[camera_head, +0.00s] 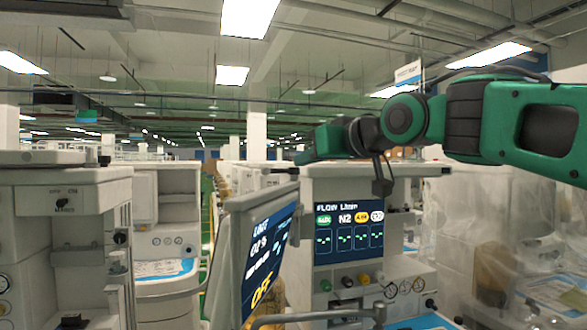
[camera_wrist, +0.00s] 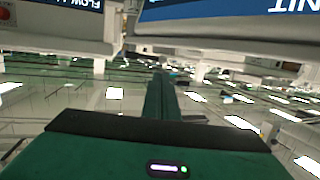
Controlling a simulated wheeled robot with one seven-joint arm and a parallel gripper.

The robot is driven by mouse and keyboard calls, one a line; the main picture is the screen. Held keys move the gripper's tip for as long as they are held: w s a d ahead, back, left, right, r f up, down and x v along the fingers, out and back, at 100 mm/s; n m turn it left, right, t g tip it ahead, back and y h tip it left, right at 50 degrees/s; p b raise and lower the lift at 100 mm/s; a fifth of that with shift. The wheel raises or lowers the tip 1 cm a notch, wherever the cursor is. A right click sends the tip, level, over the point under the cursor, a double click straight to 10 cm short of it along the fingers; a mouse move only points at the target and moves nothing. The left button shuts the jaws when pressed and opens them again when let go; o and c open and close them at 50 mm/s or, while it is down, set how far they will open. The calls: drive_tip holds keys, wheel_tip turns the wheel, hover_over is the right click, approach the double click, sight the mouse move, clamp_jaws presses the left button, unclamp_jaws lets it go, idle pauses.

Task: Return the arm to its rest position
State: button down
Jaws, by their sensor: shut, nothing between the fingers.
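My arm, green and black, reaches in from the right edge of the head view at about the height of the cart tops. My gripper (camera_head: 303,156) is at its left end, in front of the anaesthesia cart with the flow display (camera_head: 349,227) and above the tilted monitor (camera_head: 268,254). In the wrist view, my gripper (camera_wrist: 161,82) shows as a narrow green shape with its fingers together and nothing held. The wrist picture is upside down, with ceiling lights low in it and cart panels along its top.
A white cart (camera_head: 62,230) stands at the left, and another (camera_head: 165,245) stands behind it. Plastic-draped equipment (camera_head: 465,225) is under my arm at the right. A narrow aisle runs back left of the tilted monitor. A hanging sign (camera_head: 408,73) is above my arm.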

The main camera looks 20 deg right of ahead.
drive_tip(key=shift+s+d, duration=0.1)
drive_tip(key=shift+s, duration=0.1)
drive_tip(key=s+d+f+m+g+h, duration=0.1)
drive_tip(key=s+d+f+m+g, duration=0.1)
drive_tip(key=d+f, duration=0.5)
drive_tip(key=s+d+f+m+g+h, duration=0.1)
drive_tip(key=s+d+f+g+h, duration=0.15)
drive_tip(key=f, duration=0.75)
drive_tip(key=s+d+f+m+g+h, duration=0.1)
drive_tip(key=s+d+f+m+g, duration=0.2)
drive_tip(key=f, duration=0.6)
drive_tip(key=s+d+f+m+g, duration=0.1)
drive_tip(key=s+f+g, duration=0.3)
drive_tip(key=s+f, duration=0.5)
drive_tip(key=s+d+f+m+g+y, duration=0.1)
drive_tip(key=s+d+f+m+g, duration=0.1)
drive_tip(key=s+f, duration=0.8)
drive_tip(key=shift+s+d+f+g, duration=0.2)
drive_tip(key=shift+s+d+g, duration=0.4)
drive_tip(key=shift+s+g, duration=0.5)
drive_tip(key=shift+s, duration=0.1)
